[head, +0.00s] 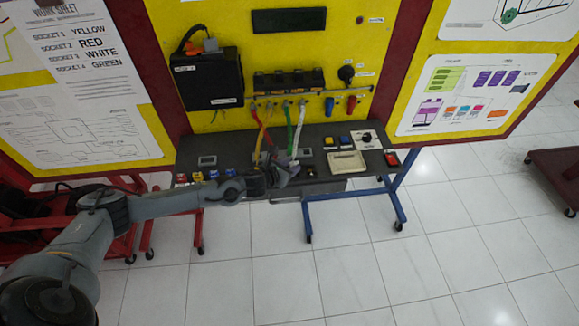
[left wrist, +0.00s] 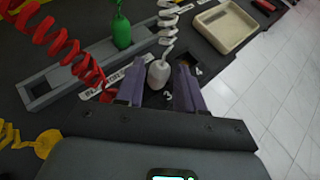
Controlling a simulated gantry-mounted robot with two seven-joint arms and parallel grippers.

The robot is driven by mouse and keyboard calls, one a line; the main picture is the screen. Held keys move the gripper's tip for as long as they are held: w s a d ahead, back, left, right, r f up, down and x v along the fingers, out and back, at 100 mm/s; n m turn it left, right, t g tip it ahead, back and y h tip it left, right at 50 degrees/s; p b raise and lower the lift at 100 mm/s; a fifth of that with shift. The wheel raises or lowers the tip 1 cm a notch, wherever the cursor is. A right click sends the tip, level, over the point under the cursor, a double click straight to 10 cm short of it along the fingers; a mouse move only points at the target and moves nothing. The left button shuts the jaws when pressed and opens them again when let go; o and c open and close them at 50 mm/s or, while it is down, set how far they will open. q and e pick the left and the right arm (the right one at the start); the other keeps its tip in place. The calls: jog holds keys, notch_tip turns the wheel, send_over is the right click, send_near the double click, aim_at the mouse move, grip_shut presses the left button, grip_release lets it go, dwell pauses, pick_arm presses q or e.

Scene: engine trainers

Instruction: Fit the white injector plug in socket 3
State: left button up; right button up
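The white injector plug (left wrist: 158,74) is between the two purple fingers of my left gripper (left wrist: 160,78) in the left wrist view. Narrow gaps show beside the plug, so the fingers look open around it. A label with the number 3 (left wrist: 168,97) is just below the plug. Whether the plug is seated in socket 3 cannot be told, as its lower end is hard to see. Its coiled white cord (left wrist: 168,20) runs up. In the head view my left gripper (head: 275,172) is over the desk's front part, and the plug is not clear there. My right gripper is not in view.
A green plug (left wrist: 121,30) stands in the grey rack (left wrist: 38,92). A red coiled cord (left wrist: 60,45) passes left of my gripper, and a yellow plug (left wrist: 46,144) is at lower left. A cream tray (head: 347,162) and black knob panel (head: 367,138) are to the right.

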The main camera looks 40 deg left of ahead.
pick_arm(q)
jog(key=shift+s+r, duration=0.1)
jog(key=p+v, duration=0.3)
jog(key=shift+r, duration=0.45)
jog(key=shift+s+r+p, duration=0.3)
jog(key=shift+s+p, duration=0.3)
jog(key=shift+p, duration=0.05)
notch_tip(320, 180, up, 3)
jog(key=p, duration=0.2)
jog(key=shift+r+p, duration=0.15)
jog(key=shift+p, duration=0.15)
jog(key=o, duration=0.5)
